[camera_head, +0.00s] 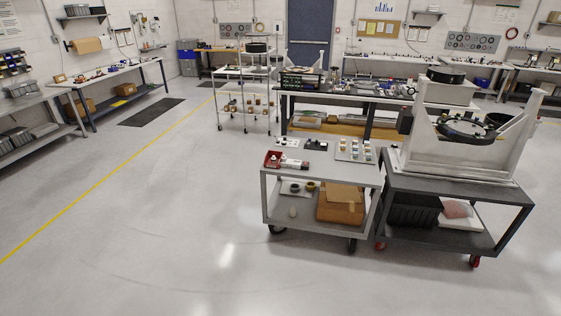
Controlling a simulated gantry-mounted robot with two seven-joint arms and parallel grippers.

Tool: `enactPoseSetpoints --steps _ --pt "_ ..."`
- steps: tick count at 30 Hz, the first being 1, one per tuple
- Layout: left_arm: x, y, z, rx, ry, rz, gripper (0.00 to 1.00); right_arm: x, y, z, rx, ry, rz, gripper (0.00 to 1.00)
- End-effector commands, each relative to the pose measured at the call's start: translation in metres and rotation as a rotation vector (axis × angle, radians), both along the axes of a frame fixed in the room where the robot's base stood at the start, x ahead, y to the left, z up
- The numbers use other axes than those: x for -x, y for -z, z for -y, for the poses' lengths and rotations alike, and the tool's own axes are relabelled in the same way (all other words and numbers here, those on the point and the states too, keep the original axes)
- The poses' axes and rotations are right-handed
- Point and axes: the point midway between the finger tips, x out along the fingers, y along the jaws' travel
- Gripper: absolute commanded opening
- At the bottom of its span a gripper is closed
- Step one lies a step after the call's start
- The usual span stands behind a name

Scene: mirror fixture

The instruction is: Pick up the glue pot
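I cannot tell for sure which item is the glue pot. Several small jar-like items (355,152) stand in rows on a light sheet at the right of the grey cart's top (325,173). A small pale object (292,212) sits on that cart's lower shelf; it is too small to identify. Neither of my grippers is in view.
A red bin (272,160) is at the cart's left end. A cardboard box (340,203) fills much of its lower shelf. A dark cart (455,190) with a white mirror fixture (425,155) stands close on the right. A workbench (375,96) is behind. The floor in front is clear.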

Motion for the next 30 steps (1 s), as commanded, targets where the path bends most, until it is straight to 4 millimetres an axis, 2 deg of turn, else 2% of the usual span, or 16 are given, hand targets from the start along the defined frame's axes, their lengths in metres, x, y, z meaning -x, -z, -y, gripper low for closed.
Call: enactPoseSetpoints --steps 14,22,30 --pt "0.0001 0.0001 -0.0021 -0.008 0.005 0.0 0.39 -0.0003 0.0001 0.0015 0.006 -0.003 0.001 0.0" --pt "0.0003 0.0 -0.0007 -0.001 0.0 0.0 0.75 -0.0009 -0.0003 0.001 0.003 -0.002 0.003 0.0" --pt "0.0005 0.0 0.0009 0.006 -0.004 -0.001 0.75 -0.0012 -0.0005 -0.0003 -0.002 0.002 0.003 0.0"
